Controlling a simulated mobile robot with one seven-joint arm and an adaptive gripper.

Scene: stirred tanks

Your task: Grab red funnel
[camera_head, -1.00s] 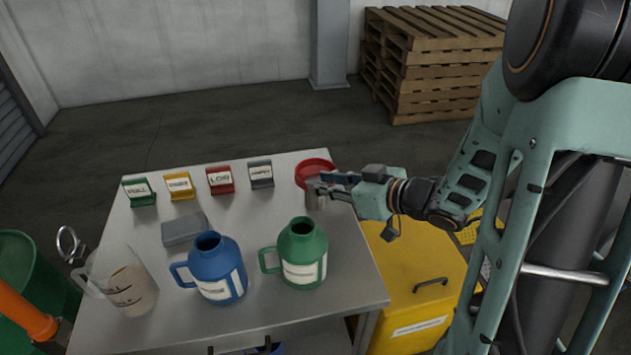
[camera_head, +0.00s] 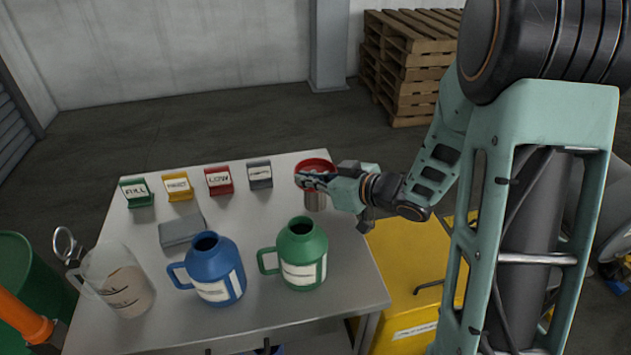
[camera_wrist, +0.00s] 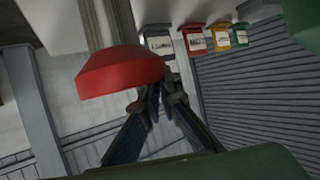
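My gripper (camera_head: 308,180) reaches in from the right at the funnel's near rim. In the wrist view, which is upside down, the red funnel (camera_wrist: 118,72) is left of centre. The fingertips of my gripper (camera_wrist: 161,88) have come together at its rim edge and appear to pinch it. The exact contact is partly hidden.
A green jug (camera_head: 303,254), a blue jug (camera_head: 213,270) and a clear beaker (camera_head: 122,285) stand along the table's (camera_head: 270,325) front. Several label stands, such as the red one (camera_head: 219,182), line the back. A yellow cabinet (camera_head: 405,270) stands right of the table.

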